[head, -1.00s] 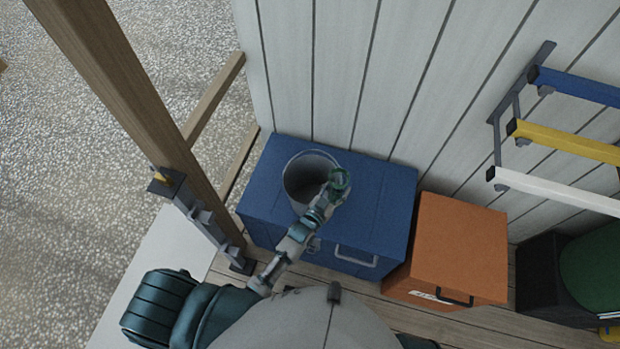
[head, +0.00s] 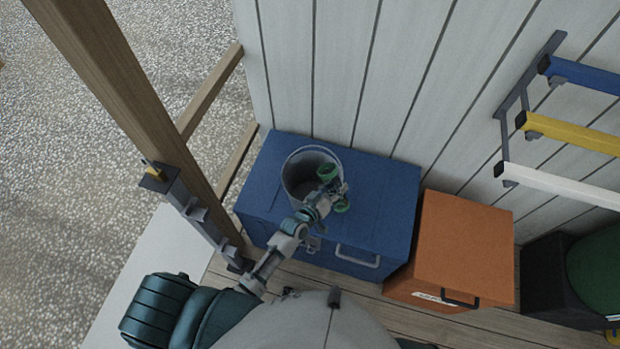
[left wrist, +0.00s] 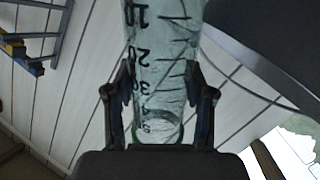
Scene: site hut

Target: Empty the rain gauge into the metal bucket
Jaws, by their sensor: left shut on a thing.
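The rain gauge is a clear greenish tube with black numbers, seen close in the left wrist view (left wrist: 160,45). My left gripper (left wrist: 160,78) is shut around it, one finger on each side. In the head view the gauge (head: 327,171) lies tilted in my left gripper (head: 334,188), one green end over the bucket's opening and the other outside the rim at lower right. The grey metal bucket (head: 298,170) stands upright on the blue chest, partly hidden by my gripper. I cannot make out any water. My right gripper is not in view.
The blue chest (head: 386,195) stands against the white plank wall (head: 420,70). An orange box (head: 465,240) is beside it. A wooden post (head: 110,85) with a metal bracket (head: 188,205) rises at left. A rack with coloured bars (head: 570,130) is on the wall at right.

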